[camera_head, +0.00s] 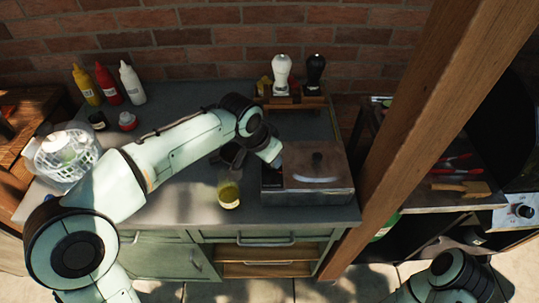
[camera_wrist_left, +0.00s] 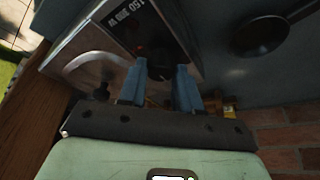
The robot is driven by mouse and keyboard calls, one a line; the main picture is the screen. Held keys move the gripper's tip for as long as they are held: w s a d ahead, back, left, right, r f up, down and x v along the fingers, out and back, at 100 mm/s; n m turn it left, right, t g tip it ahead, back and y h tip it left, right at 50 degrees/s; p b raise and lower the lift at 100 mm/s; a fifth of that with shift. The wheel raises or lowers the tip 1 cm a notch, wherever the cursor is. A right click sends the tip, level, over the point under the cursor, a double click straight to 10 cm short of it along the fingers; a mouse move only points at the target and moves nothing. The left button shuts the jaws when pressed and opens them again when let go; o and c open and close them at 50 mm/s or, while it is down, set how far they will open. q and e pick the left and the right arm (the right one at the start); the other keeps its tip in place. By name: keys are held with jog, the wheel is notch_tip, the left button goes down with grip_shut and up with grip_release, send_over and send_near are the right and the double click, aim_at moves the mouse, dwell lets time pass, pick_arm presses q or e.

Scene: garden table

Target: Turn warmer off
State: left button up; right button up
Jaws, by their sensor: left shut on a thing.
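The warmer (camera_head: 322,193) is a metal box at the right end of the grey counter, with a black knob on its lid and a dark panel on its left part. In the left wrist view the warmer's black control panel (camera_wrist_left: 140,28) carries white lettering that reads like a power marking. My left gripper (camera_head: 277,163) reaches down onto the panel side of the warmer. In the left wrist view its two blue-grey fingers (camera_wrist_left: 158,72) close around a dark knob (camera_wrist_left: 158,73), mostly hidden between them. The knob's setting cannot be read. My right gripper is out of view.
A jar of yellow-green contents (camera_head: 229,195) stands just left of the warmer. Shakers (camera_head: 282,72) on a wooden rack stand behind it. A wooden post (camera_head: 405,150) rises close on its right. Sauce bottles (camera_head: 106,84) and a white basket (camera_head: 66,155) are at the left.

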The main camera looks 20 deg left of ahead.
pick_arm(q)
jog(key=o, duration=1)
jog(key=shift+r, duration=0.1)
jog(key=p+v, duration=0.1)
jog(key=v, duration=1.2)
jog(key=shift+r+p, duration=0.1)
jog(key=shift+p, duration=0.2)
